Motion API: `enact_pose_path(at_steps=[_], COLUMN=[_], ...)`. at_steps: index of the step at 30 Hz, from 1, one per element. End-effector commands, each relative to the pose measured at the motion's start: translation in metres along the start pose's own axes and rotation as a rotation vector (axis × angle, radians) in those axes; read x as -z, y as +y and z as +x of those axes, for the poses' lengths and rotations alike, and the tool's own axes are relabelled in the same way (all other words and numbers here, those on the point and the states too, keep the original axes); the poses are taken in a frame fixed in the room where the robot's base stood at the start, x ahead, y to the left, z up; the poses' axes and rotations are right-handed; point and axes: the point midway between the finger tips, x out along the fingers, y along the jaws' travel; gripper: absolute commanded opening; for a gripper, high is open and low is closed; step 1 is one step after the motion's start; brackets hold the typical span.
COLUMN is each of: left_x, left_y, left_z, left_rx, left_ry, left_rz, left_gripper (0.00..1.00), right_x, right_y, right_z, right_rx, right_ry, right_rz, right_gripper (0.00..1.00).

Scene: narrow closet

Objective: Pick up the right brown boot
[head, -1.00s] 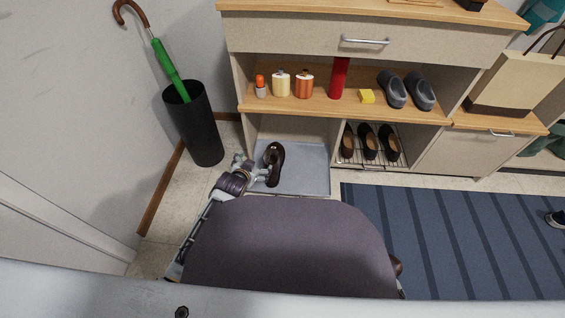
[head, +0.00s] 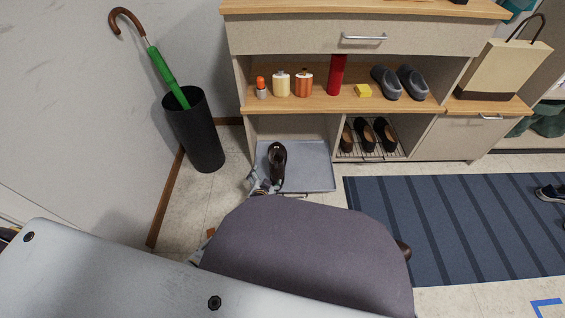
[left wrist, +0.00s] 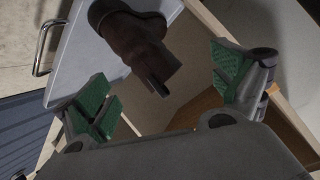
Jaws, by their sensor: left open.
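One dark brown boot (head: 277,166) stands on a grey tray (head: 312,168) in the low left bay of the cabinet. My left gripper (head: 263,186) is at the tray's front left corner, just below and left of the boot, partly hidden by my own body. In the left wrist view the boot (left wrist: 135,38) shows at the top, beyond the spread green-padded fingers of the left gripper (left wrist: 165,90). The gap between the fingers is empty. A second brown boot cannot be made out. My right gripper is out of view.
A black umbrella stand (head: 194,130) is left of the cabinet. Brown shoes (head: 365,135) sit on a wire rack (head: 372,153) in the bay to the right. The bay's side walls and the shelf (head: 310,104) above enclose the tray. A blue striped rug (head: 450,225) lies at right.

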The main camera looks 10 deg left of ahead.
Motion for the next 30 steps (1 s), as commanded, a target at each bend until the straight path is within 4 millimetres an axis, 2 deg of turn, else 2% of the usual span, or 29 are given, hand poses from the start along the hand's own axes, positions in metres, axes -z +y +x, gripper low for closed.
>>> enact_pose_path(at_steps=[3, 8, 21, 30], left_x=[-0.003, 0.003, 0.014, 0.014], left_y=[0.003, 0.006, 0.013, 0.013], left_z=[0.001, 0.001, 0.000, 0.000], left_rx=[-0.002, -0.015, -0.074, -0.076], left_ry=[0.026, 0.068, 0.103, 0.101], left_rz=[-0.037, -0.122, -0.471, -0.517], left_gripper=[0.95, 0.95, 0.95, 0.95], right_x=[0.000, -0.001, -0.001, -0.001], right_y=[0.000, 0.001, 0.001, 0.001], right_z=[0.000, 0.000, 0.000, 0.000], right_rx=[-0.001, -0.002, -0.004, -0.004], right_ry=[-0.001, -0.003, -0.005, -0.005], right_rz=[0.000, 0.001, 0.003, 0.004], right_gripper=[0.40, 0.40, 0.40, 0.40])
